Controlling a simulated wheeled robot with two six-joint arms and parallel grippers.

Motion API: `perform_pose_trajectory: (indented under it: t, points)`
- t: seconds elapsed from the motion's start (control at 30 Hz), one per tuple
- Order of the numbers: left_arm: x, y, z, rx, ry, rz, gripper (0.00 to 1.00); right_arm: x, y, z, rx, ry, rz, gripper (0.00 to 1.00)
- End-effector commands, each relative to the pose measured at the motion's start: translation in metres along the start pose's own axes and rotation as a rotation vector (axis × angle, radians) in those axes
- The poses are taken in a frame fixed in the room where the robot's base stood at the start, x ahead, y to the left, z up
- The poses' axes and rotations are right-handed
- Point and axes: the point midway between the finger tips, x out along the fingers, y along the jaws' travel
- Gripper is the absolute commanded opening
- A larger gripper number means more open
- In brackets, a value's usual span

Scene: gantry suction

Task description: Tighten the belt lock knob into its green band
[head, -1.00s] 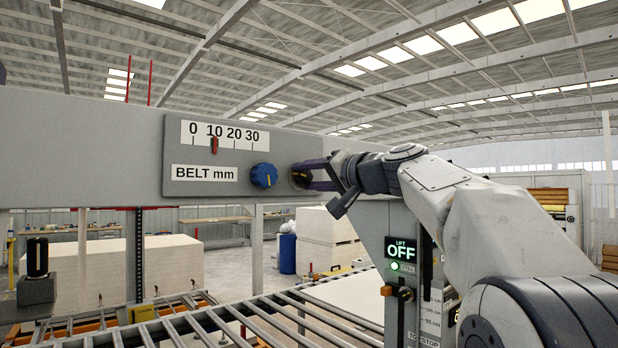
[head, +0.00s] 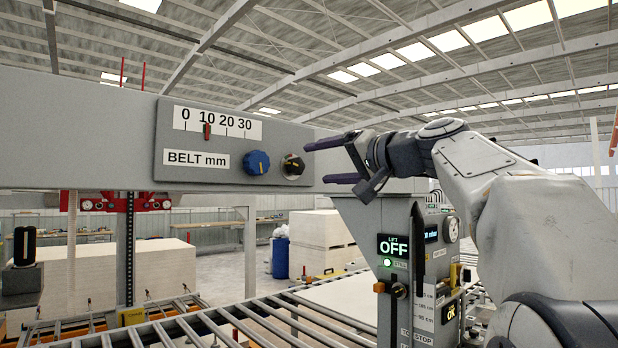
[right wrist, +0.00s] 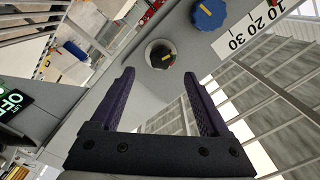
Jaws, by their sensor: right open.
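The belt lock knob, a black knob with a yellow pointer line (head: 292,166), sits on the grey panel (head: 168,187) just right of the blue knob (head: 257,162). It also shows in the right wrist view (right wrist: 161,56), ahead of the fingertips. I cannot make out the green band clearly. My right gripper (head: 315,163) is open and empty. Its dark purple fingers are spread just right of the black knob, apart from it, and they also show in the right wrist view (right wrist: 158,72). My left gripper is not in view.
A belt scale (head: 217,123) with a red marker near 10 is above the knobs. The lift box (head: 393,246) reading OFF is below my right arm. A roller conveyor (head: 190,325) runs below, with pale stacks behind. The space before the panel is free.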

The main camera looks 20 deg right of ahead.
Motion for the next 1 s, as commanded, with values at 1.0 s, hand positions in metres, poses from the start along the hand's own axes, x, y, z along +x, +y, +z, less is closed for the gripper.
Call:
perform_pose_trajectory:
  t: [1.0]
  points:
    - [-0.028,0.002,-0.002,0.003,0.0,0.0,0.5,-0.026,-0.003,-0.001,0.003,-0.004,-0.004,0.79]
